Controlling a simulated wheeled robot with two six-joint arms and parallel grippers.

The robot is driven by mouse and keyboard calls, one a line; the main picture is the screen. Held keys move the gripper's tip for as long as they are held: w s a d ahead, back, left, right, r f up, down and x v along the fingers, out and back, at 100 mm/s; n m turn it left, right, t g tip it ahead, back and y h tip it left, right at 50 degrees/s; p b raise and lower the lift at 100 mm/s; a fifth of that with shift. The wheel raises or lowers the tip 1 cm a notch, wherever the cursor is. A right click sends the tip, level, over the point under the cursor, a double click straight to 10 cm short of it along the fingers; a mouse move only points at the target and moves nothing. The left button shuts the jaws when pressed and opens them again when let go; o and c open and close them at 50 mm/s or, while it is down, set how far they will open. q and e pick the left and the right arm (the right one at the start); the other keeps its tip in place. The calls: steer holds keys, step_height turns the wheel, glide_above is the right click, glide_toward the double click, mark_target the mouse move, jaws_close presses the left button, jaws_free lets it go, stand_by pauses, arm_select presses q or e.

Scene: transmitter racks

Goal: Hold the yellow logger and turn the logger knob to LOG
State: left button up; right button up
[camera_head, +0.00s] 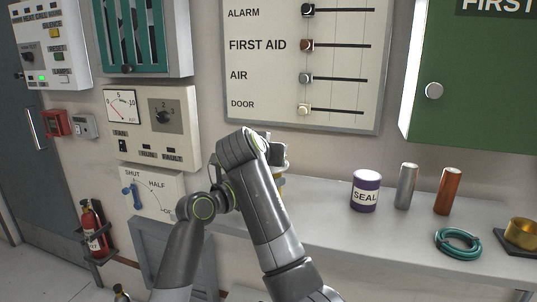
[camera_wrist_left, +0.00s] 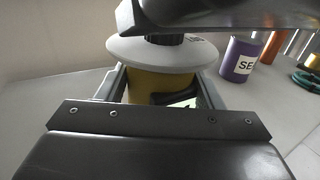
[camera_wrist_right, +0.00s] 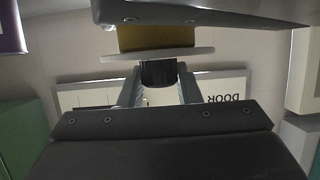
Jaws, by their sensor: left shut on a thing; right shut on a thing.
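The yellow logger (camera_wrist_left: 150,87) stands on the grey shelf (camera_wrist_left: 65,88), with a pale round disc (camera_wrist_left: 140,52) on top and a dark knob (camera_wrist_left: 165,39) above it. My left gripper (camera_wrist_left: 165,95) is shut around the yellow body, one finger on each side. The right wrist view is upside down; there my right gripper (camera_wrist_right: 160,80) is shut on the dark knob (camera_wrist_right: 158,73), with the disc (camera_wrist_right: 200,53) and yellow body (camera_wrist_right: 155,37) beyond. In the head view my arms hide nearly all of the logger. The knob's pointer and markings cannot be read.
On the shelf (camera_head: 330,232) to the right stand a purple SEAL can (camera_head: 365,192), a grey cylinder (camera_head: 406,187) and an orange cylinder (camera_head: 448,191). A green cable coil (camera_head: 458,243) and a brass cup (camera_head: 521,234) lie farther right. A slider panel (camera_head: 265,85) hangs behind.

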steer(key=shift+h, duration=0.3)
steer(key=o, duration=1)
step_height(320, 180, up, 10)
